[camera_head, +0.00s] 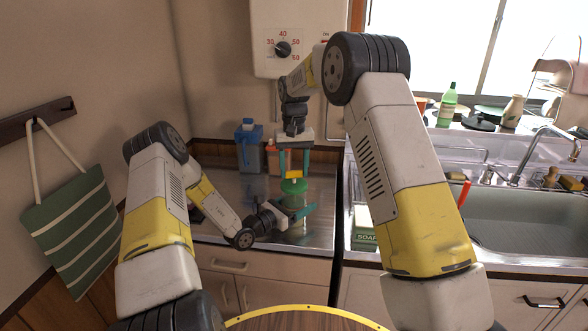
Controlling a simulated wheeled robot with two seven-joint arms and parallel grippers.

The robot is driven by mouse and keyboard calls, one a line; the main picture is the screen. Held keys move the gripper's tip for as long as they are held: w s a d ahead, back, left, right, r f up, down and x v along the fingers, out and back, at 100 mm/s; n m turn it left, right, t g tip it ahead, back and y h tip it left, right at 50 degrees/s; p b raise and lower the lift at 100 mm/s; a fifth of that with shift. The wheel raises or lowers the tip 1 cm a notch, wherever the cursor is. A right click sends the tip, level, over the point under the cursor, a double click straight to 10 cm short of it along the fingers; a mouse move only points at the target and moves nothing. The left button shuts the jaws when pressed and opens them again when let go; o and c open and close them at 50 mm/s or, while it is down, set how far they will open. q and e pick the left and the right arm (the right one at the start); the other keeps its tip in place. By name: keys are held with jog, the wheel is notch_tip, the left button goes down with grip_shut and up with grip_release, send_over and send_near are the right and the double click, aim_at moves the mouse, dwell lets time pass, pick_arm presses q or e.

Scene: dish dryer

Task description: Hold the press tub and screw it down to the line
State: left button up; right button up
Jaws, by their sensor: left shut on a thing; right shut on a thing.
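The press tub (293,187) stands on the steel counter, with a green lid and a yellow part at its top. Its lower body looks pale or clear and is hard to make out. My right gripper (294,167) reaches down from above, its teal fingers either side of the yellow top part, shut on it. My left gripper (302,213) comes in low from the left, its fingers at the tub's lower body, shut on the tub. The line on the tub is too small to see.
A blue bottle (249,150) and an orange container (272,158) stand behind at the wall. A white heater with a dial (283,49) hangs above. The sink (520,220) is at right, with a green soap box (364,234) at its left. The counter left of the tub is clear.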

dwell(0.4)
jog(key=o, duration=1.4)
notch_tip(320, 180, up, 12)
jog(key=shift+r, duration=0.1)
dwell(1.2)
